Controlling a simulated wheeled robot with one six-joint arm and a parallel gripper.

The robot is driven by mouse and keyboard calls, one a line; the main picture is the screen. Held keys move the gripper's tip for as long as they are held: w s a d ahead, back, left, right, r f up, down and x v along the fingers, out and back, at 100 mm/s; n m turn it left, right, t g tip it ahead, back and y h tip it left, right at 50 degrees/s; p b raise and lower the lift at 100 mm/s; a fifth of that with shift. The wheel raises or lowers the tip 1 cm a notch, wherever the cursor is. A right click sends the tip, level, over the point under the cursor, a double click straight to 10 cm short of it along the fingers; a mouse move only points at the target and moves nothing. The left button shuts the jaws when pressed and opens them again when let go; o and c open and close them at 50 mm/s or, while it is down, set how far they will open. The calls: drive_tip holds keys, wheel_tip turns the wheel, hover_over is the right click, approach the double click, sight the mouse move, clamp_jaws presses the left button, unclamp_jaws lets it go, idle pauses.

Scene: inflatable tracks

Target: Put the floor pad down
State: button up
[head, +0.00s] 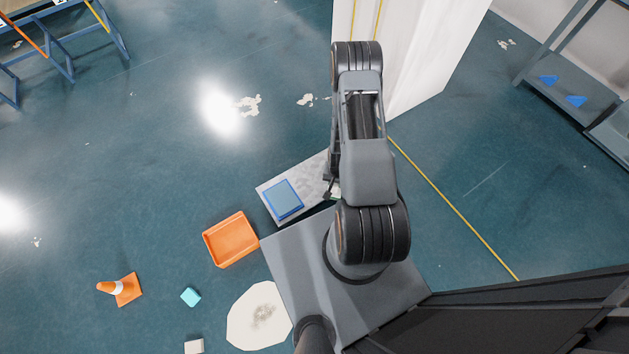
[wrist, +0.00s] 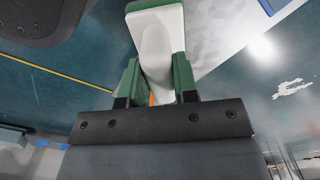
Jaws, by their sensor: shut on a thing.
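My gripper (wrist: 156,88) shows in the wrist view, with a green part on either side of a pale thing. It is shut on this white thing, taken to be the floor pad (wrist: 157,45), which has a rounded, raised middle and a green edge at its far end. A bit of orange shows at its near end, between the green parts. In the head view my own arm hides the gripper and nearly all of the held thing. I cannot tell how far the pad is from the floor.
A pale grey board (head: 267,193) bearing a blue square (head: 283,199) lies beside my base. An orange tray (head: 231,239), a traffic cone (head: 122,289), a teal block (head: 190,296) and a white block (head: 194,346) lie left. A white column (head: 410,50) stands beyond my arm.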

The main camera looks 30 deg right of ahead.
drive_tip(key=shift+w+a+f+b, duration=0.45)
drive_tip(key=shift+w+f+b, duration=0.5)
drive_tip(key=shift+w+f, duration=1.15)
drive_tip(key=shift+w+a+f+b, duration=0.4)
drive_tip(key=shift+w+f+b, duration=0.55)
drive_tip(key=shift+w+f, duration=1.15)
drive_tip(key=shift+w+a+f+b, duration=0.45)
drive_tip(key=shift+w+f+b, duration=0.5)
drive_tip(key=shift+w+f, duration=1.15)
drive_tip(key=shift+f, duration=0.1)
drive_tip(key=shift+f+b, duration=0.15)
drive_tip(key=shift+b, duration=0.2)
drive_tip(key=o, duration=0.8)
drive_tip(key=shift+o, duration=0.2)
